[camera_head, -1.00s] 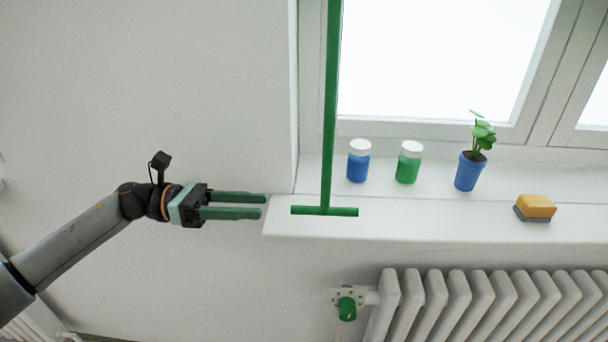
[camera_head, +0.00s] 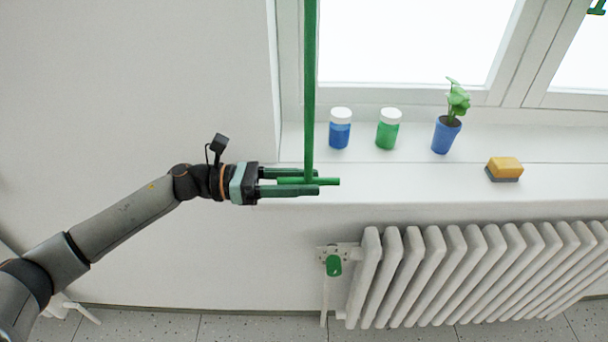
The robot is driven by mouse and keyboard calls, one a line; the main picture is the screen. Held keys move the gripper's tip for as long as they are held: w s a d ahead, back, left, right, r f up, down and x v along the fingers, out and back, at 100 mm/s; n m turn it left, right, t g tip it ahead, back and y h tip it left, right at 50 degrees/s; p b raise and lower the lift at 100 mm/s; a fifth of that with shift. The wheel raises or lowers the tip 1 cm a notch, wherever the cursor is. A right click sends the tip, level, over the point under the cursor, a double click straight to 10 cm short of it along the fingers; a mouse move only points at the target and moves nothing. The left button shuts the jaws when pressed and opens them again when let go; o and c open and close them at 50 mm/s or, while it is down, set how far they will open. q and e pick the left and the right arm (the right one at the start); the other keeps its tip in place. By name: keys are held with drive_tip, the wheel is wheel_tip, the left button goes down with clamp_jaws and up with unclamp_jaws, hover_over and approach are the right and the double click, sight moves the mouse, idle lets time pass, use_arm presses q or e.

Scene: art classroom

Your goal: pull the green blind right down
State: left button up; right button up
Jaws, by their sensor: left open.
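The green pull of the blind, a long vertical strip (camera_head: 309,90) with a short crossbar (camera_head: 331,181) at its foot, hangs in front of the window's left side. The blind's cloth is not in view. My left gripper (camera_head: 316,181) points right at the crossbar's height. Its fingers are open, one above and one below the crossbar in the picture, and the crossbar's right end sticks out past the fingertips. I cannot tell whether the fingers touch it. My right gripper is not in view.
The white sill (camera_head: 400,180) holds a blue jar (camera_head: 340,134), a green jar (camera_head: 387,134), a potted plant (camera_head: 446,135) and a yellow sponge (camera_head: 504,167). A white radiator (camera_head: 480,270) with a green valve knob (camera_head: 333,265) stands below. A small green piece (camera_head: 597,7) shows at the top right.

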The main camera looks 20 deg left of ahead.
use_arm(q)
drive_tip(key=shift+d, duration=0.2)
drive_tip(key=shift+c, duration=0.2)
clamp_jaws()
drive_tip(key=shift+a, duration=0.1)
idle(1.1)
